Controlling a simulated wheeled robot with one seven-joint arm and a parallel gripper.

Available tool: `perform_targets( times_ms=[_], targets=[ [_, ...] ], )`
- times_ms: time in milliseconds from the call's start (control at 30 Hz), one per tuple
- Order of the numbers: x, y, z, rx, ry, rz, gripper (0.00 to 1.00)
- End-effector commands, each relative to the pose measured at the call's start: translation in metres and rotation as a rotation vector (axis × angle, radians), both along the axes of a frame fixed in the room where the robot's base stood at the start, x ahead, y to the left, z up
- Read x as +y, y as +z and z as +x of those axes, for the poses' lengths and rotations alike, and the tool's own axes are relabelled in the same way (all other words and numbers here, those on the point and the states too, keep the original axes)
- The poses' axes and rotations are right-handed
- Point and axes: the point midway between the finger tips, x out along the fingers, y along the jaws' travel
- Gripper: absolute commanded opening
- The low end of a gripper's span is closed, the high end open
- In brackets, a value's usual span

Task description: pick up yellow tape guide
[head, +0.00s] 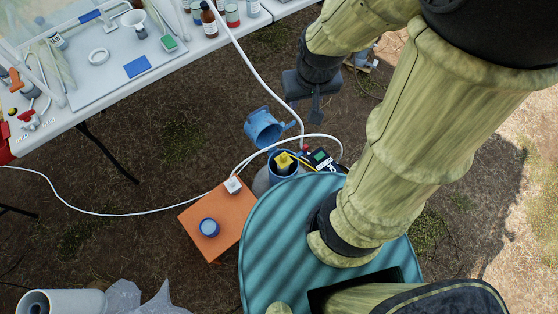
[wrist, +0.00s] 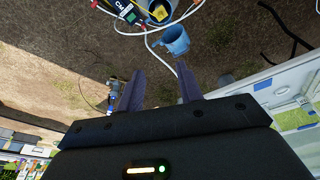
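The yellow tape guide (head: 284,160) sits at the mouth of a pipe with a blue rim (head: 271,172), beside the teal drum in the head view.
A blue jug (head: 263,128) lies close to the pipe. An orange box (head: 219,218) stands left of the drum (head: 300,235). A cluttered white table (head: 90,109) is at upper left.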

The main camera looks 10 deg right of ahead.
Motion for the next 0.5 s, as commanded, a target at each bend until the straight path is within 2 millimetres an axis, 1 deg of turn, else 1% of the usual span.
perform_targets(
  times_ms=[233,267,300,333,433,500],
  targets=[
    [0.0,0.0,0.0,0.0,0.0,0.0,0.36],
    [0.0,0.0,0.0,0.0,0.0,0.0,0.38],
    [0.0,0.0,0.0,0.0,-0.001,0.0,0.46],
    [0.0,-0.001,0.0,0.0,-0.002,0.0,0.49],
    [0.0,-0.009,0.003,0.003,-0.017,0.004,0.49],
    [0.0,-0.02,0.006,0.009,-0.039,0.01,0.49]
  ],
)
